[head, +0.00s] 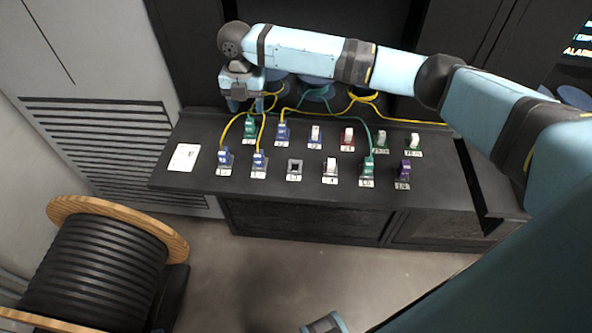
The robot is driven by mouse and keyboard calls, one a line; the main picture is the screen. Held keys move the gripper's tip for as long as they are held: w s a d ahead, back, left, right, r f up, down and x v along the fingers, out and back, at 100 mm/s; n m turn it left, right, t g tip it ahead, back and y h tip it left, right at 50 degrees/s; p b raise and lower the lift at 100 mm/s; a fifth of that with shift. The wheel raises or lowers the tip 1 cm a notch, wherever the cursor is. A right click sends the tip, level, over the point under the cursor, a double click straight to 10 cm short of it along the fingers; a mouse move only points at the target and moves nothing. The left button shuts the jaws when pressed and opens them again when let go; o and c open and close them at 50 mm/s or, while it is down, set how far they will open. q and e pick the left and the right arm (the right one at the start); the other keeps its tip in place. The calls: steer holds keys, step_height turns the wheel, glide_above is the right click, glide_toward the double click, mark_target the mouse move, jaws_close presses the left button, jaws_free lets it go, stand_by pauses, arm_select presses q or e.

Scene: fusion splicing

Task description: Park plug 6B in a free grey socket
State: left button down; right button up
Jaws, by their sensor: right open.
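The sloped black panel (215,180) carries two rows of sockets and plugs. The labels are too small to read, so I cannot tell which plug is 6B. In the front row are two blue plugs with yellow cables (224,156) (260,159), an empty-looking grey socket (294,168), a white plug (331,167), a green plug (368,163) and a purple plug (403,168). The back row has a green plug (249,126) and a blue plug (282,131) at left. My right gripper (243,105) is open, pointing down over the panel's back left, near the green plug.
Yellow and green cables (360,97) loop behind the panel. More back-row sockets hold red (347,135) and white pieces (414,140). A white card (184,157) lies at the panel's left. A cable drum (95,270) stands on the floor at lower left.

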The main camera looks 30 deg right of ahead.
mark_target(249, 121)
step_height(249, 121, down, 4)
steer(key=b, duration=0.2)
steer(key=shift+r+b, duration=0.25)
steer(key=shift+b, duration=0.1)
step_height(249, 121, down, 2)
steer(key=shift+f+p, duration=0.2)
steer(key=shift+p, duration=0.35)
steer(key=shift+f, duration=0.4)
steer(key=shift+p, duration=0.5)
